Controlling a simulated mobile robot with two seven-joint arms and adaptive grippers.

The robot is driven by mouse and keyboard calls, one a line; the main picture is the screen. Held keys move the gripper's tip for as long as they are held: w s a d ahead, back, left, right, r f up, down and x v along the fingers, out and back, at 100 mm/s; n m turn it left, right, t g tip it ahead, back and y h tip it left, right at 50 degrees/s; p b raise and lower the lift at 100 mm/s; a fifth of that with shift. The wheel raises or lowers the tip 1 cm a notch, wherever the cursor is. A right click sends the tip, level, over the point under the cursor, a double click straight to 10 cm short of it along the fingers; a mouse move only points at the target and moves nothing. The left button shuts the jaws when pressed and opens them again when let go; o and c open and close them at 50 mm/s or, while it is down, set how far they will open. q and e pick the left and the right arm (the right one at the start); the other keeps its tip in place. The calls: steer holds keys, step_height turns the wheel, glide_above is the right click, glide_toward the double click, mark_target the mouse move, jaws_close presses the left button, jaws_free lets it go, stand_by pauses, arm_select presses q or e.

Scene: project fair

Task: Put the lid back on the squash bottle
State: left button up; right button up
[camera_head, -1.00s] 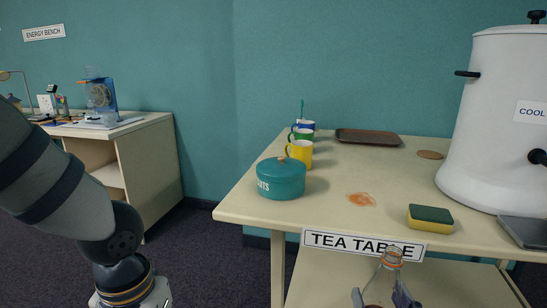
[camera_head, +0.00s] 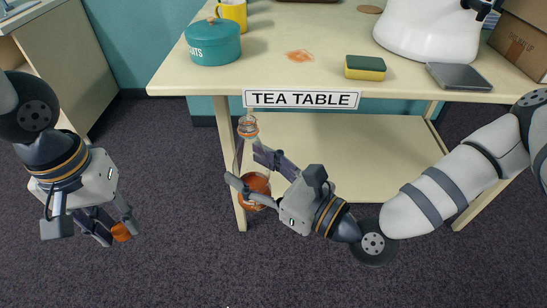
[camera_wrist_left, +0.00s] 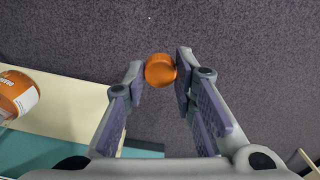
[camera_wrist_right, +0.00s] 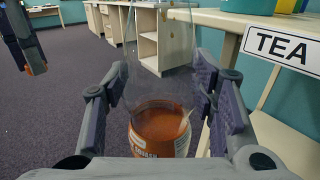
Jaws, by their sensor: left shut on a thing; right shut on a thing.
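The squash bottle (camera_head: 254,185) is clear with orange squash in its lower part and an open neck at the top. My right gripper (camera_head: 246,170) is shut around it and holds it upright in front of the tea table. The bottle also shows close up in the right wrist view (camera_wrist_right: 160,120). The orange lid (camera_head: 121,232) is in my left gripper (camera_head: 115,230), lower and to the left of the bottle. In the left wrist view the lid (camera_wrist_left: 160,70) sits between the fingertips, and the bottle (camera_wrist_left: 18,95) shows at the left edge.
The tea table (camera_head: 280,75) carries a teal biscuit tin (camera_head: 213,44), a yellow mug (camera_head: 233,14), a sponge (camera_head: 365,68), an orange spill (camera_head: 300,56) and a white urn (camera_head: 425,30). Its lower shelf (camera_head: 350,150) is behind my right arm. The floor between the grippers is clear.

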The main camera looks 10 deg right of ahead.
stand_by(0.3)
arm_select(q)
steer(key=w+d+r, duration=0.4)
steer(key=d+r, duration=0.3)
steer(key=d, duration=0.1)
steer(key=w+d+r, duration=0.4)
steer(key=d+r, duration=0.3)
steer(key=d, duration=0.1)
steer(key=d+r, duration=0.2)
steer(key=s+d+r, duration=0.1)
steer(key=d+r, duration=0.1)
steer(key=s+d+r, duration=0.1)
steer(key=d+r, duration=0.1)
steer(key=shift+s+r, duration=0.15)
steer(key=shift+s, duration=0.05)
steer(key=shift+s+d+r, duration=0.2)
steer(key=shift+d+r, duration=0.05)
steer(key=shift+r, duration=0.05)
steer(key=shift+f, duration=2)
